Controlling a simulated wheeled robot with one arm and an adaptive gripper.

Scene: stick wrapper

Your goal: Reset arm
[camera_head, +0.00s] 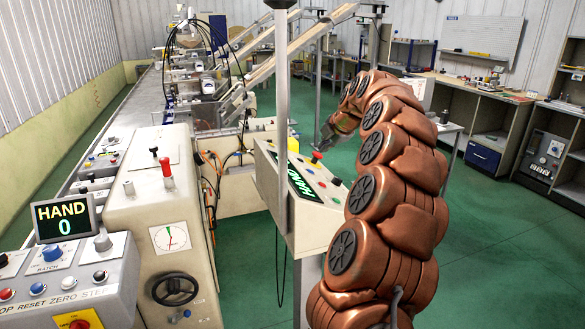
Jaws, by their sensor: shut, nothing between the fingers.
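My copper-coloured arm rises at the right of centre and bends over to the left. My gripper (323,142) is at its far end, small and partly hidden by the arm. It looks shut and empty, and it hangs above and behind the tilted control box (325,233). The box has a green-lit display (302,184), a red knob (316,157) and several buttons. My gripper appears apart from the box, though the exact gap is hard to tell.
A long wrapping machine (190,60) runs away at the left. A "HAND 0" display (64,219), a panel of buttons and a black handwheel (175,289) are at the front left. A grey post (281,100) stands left of my gripper. Green floor (480,250) is clear at right.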

